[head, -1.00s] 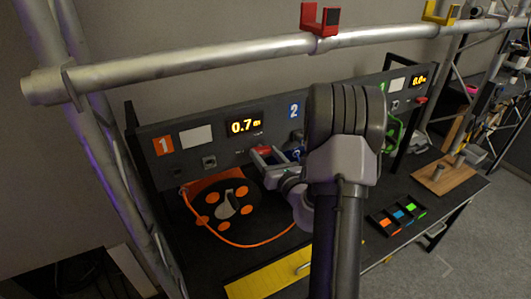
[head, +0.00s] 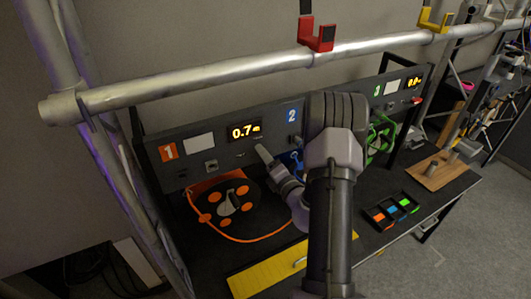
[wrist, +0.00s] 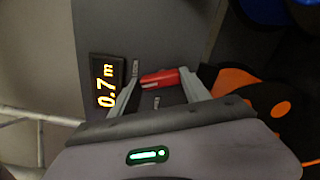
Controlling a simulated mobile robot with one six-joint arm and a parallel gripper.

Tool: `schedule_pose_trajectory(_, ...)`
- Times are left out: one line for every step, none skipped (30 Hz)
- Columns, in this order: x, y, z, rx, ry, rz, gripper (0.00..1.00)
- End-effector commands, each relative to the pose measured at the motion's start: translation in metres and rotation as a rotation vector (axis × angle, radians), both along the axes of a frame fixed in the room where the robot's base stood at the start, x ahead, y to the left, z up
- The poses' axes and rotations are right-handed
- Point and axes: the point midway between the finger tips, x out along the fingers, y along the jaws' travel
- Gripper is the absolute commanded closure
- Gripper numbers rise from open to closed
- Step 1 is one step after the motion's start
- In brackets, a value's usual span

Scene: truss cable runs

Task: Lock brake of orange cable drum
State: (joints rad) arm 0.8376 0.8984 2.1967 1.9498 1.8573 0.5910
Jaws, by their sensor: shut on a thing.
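The orange cable drum (head: 229,203), a black disc with orange spots and a pale hub, sits at station 1 below the "0.7 m" display (head: 244,131). An orange cable loops from it across the bench. Its red brake lever (wrist: 166,78) shows in the wrist view, beside the display (wrist: 106,86). My gripper (wrist: 163,84) is shut on the red lever, with one finger at each end of it. Part of the drum (wrist: 236,82) shows at right in the wrist view.
A blue drum (head: 291,160) is partly hidden behind my arm. A green drum (head: 381,138) stands farther right. A pipe (head: 220,75) with red (head: 317,35) and yellow hooks runs above the panel. A tray of coloured pieces (head: 391,211) and a yellow strip lie on the bench.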

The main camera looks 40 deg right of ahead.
Motion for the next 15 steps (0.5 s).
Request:
schedule_pose_trajectory(-0.0002, 0.0003, 0.0024, 0.039, -0.008, 0.001, 0.86)
schedule_pose_trajectory(-0.0003, 0.0002, 0.0022, 0.065, -0.013, 0.0, 0.86)
schedule_pose_trajectory(-0.0003, 0.0, 0.0022, 0.098, -0.021, 0.0, 0.86)
schedule_pose_trajectory(-0.0003, -0.0002, 0.0023, 0.12, -0.027, 0.0, 0.86)
schedule_pose_trajectory(-0.0003, -0.0004, 0.002, 0.142, -0.032, 0.0, 0.86)
schedule_pose_trajectory(-0.0003, -0.0006, 0.0018, 0.173, -0.039, 0.0, 0.86)
schedule_pose_trajectory(-0.0003, -0.0007, 0.0017, 0.194, -0.044, 0.0, 0.86)
schedule_pose_trajectory(-0.0003, -0.0009, 0.0017, 0.213, -0.05, 0.0, 0.86)
schedule_pose_trajectory(-0.0004, -0.0011, 0.0018, 0.239, -0.057, 0.0, 0.86)
schedule_pose_trajectory(-0.0004, -0.0011, 0.0016, 0.257, -0.061, 0.0, 0.86)
schedule_pose_trajectory(-0.0005, -0.0011, 0.0014, 0.274, -0.065, 0.0, 0.86)
schedule_pose_trajectory(-0.0005, -0.0011, 0.001, 0.295, -0.07, 0.0, 0.86)
schedule_pose_trajectory(-0.0006, -0.0011, 0.0007, 0.311, -0.072, 0.0, 0.86)
schedule_pose_trajectory(-0.0006, -0.0011, 0.0007, 0.323, -0.075, 0.0, 0.86)
schedule_pose_trajectory(-0.0005, -0.0012, 0.0006, 0.341, -0.08, 0.0, 0.86)
